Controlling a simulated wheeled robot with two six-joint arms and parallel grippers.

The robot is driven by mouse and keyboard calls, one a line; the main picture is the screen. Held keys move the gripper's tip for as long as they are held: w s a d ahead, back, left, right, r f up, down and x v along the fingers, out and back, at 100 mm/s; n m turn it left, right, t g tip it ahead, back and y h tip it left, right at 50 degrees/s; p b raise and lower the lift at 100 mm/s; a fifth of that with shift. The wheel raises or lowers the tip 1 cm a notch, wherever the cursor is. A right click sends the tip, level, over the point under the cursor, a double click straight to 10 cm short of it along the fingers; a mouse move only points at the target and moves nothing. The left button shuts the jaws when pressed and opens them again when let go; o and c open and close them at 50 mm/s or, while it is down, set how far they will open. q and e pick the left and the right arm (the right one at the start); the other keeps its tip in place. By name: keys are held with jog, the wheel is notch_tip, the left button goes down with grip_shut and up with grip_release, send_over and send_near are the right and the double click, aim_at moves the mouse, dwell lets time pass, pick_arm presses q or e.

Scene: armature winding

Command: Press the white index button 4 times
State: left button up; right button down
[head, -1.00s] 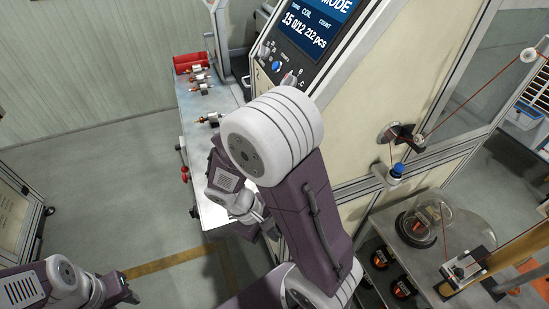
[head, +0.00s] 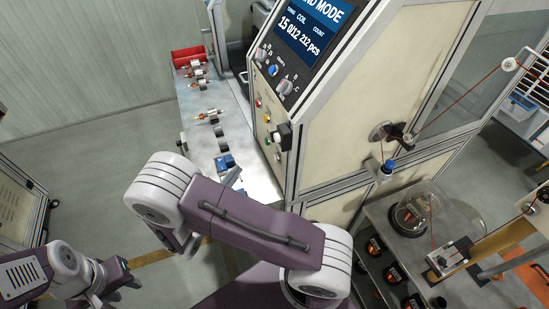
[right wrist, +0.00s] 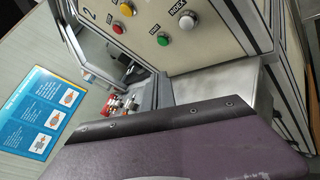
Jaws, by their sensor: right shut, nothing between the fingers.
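The white index button (head: 283,131) stands out from the slanted side panel of the machine in the head view. In the right wrist view the index button (right wrist: 187,22) is at the top, under its label.
The green button (right wrist: 163,39), yellow button (right wrist: 127,9) and red button (right wrist: 117,27) are near the index button. A bench (head: 234,116) with several small parts and a red bin (head: 187,57) stands left of the machine. A glass dome (head: 410,215) is at the right.

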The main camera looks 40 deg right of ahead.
aim_at(276, 159)
jog(key=s+d, duration=0.2)
jog(key=d, duration=0.6)
jog(key=shift+d, duration=0.3)
jog(key=shift+s+d, duration=0.1)
jog(key=shift+d, duration=0.05)
dwell(1.7)
jog(key=shift+d, duration=0.3)
jog(key=shift+s+d+b, duration=0.15)
jog(key=shift+d+b, duration=0.15)
jog(key=shift+d, duration=0.1)
dwell(0.8)
jog(key=shift+a, duration=0.85)
jog(key=shift+w, duration=0.2)
